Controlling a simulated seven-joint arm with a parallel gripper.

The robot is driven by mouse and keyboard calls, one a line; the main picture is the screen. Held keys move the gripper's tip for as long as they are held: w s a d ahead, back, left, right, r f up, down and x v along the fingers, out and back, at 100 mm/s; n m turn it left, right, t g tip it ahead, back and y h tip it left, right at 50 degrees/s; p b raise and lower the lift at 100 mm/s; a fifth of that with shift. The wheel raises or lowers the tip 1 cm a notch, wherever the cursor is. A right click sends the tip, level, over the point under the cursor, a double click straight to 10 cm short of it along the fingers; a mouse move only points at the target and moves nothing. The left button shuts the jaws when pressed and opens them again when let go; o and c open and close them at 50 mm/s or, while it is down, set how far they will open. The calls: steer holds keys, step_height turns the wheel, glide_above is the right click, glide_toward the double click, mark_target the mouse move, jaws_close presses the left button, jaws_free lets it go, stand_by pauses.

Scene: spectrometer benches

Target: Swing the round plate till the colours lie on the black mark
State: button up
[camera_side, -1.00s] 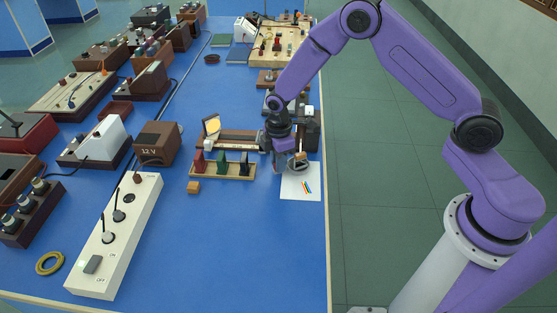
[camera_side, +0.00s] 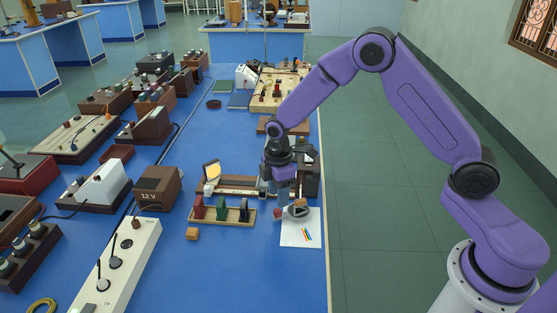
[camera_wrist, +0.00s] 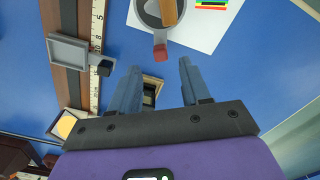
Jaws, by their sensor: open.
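The round plate (camera_wrist: 146,12) is a grey disc with an orange-brown block (camera_wrist: 169,10) on it and a red-tipped handle (camera_wrist: 160,50) sticking out. In the side view the plate (camera_side: 299,211) sits at the far edge of the white paper (camera_side: 290,238). Bands of colour (camera_wrist: 212,3) lie on the paper, cut by the wrist view's top edge; they also show in the side view (camera_side: 306,234). I cannot make out the black mark clearly. My gripper (camera_wrist: 160,66) is open and empty, with the red handle just beyond and between its fingertips; it also shows in the side view (camera_side: 278,204).
A wooden rack with coloured blocks (camera_side: 222,215) stands left of the plate. A scale bar with a grey frame (camera_wrist: 80,52) lies close on the left in the wrist view. A small wooden block (camera_side: 192,233) lies apart. The bench front is clear.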

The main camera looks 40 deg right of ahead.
step_height(320, 180, up, 12)
stand_by(0.4)
steer(key=shift+f, duration=0.1)
steer(key=s+a+r+m, duration=0.1)
steer(key=s+r, duration=0.1)
steer(key=s, duration=0.6)
steer(key=s+a+r, duration=0.1)
steer(key=s+r, duration=0.2)
steer(key=s, duration=0.6)
steer(key=s+d, duration=0.3)
steer(key=s, duration=0.5)
steer(key=s+d+m, duration=0.1)
steer(key=s+d, duration=0.3)
steer(key=s, duration=0.4)
steer(key=shift+f, duration=0.45)
